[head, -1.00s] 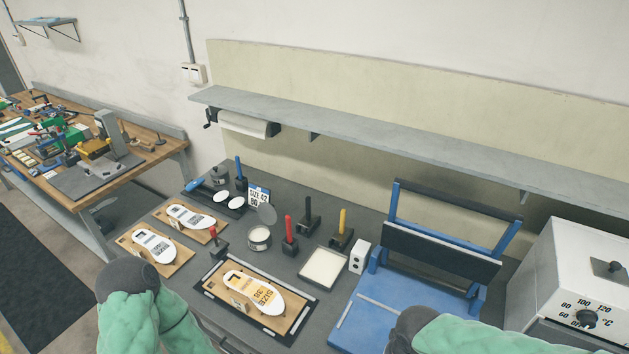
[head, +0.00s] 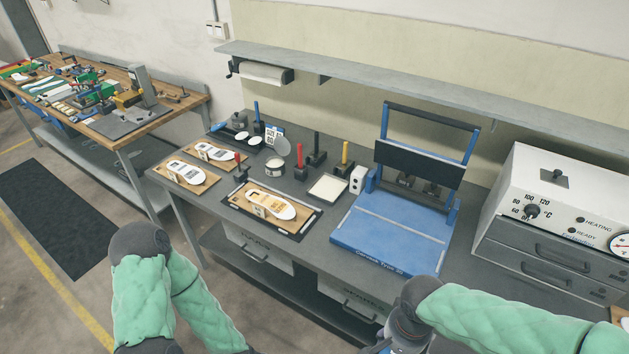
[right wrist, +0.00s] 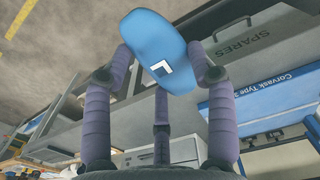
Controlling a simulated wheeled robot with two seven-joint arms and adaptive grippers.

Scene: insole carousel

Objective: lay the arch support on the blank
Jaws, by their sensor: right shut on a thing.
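My right gripper (right wrist: 158,75) is shut on the blue arch support, a rounded pad (right wrist: 155,40) with a white L mark, in the right wrist view. The pad is tilted and held in the air in front of the bench. In the head view the right wrist shows at the bottom edge, and the pad is not clearly visible there.
A blue press (head: 393,243) stands right of the blank, and a white heating oven (head: 527,188) is further right. A white shallow tray (head: 327,188) and upright handled tools (head: 317,150) stand behind the blank. Two more boards with white insoles (head: 186,172) lie to its left.

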